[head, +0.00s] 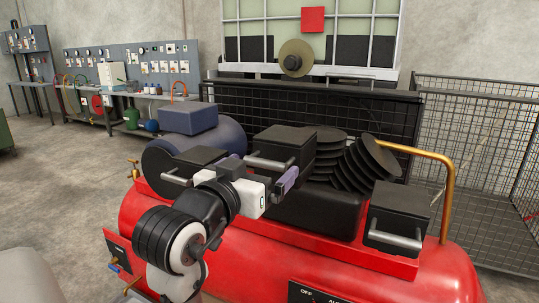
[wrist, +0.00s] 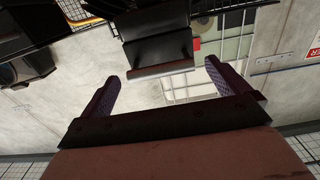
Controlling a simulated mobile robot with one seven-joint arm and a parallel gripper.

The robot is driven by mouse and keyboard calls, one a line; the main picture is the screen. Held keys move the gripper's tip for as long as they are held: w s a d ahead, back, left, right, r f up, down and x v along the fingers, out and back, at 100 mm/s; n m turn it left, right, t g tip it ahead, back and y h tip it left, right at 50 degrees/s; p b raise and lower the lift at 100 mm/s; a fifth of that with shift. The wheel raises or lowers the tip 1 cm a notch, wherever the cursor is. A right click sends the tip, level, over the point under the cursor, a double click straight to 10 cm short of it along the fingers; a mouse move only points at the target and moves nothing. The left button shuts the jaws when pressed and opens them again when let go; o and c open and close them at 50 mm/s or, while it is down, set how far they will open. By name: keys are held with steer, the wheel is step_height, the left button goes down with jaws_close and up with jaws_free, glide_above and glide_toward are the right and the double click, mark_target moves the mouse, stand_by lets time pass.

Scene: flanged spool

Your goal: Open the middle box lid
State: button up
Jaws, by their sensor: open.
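The middle box (head: 283,141) is black with a flat top lid that looks shut, on the red machine. A grey bar handle (head: 266,164) runs along its near side. My gripper (head: 264,172) is open and empty, just in front of the handle. In the wrist view the two purple fingers are spread wide (wrist: 161,73), and the dark box (wrist: 155,42) with its handle bar (wrist: 160,70) shows between and beyond the fingertips. The handle appears apart from both fingers; the exact gap is hard to tell. My wrist hides the lower front of the box.
Similar black boxes with handles stand at left (head: 196,157) and right (head: 400,205) on the red machine (head: 340,262). Black ribbed cylinders (head: 372,160) sit right of the middle box. A brass pipe (head: 447,195) curves at right. A wire cage (head: 480,140) stands behind.

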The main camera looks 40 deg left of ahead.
mark_target(281, 151)
steer(key=shift+p+x, duration=0.35)
steer(key=shift+x, duration=2)
steer(key=c, duration=1)
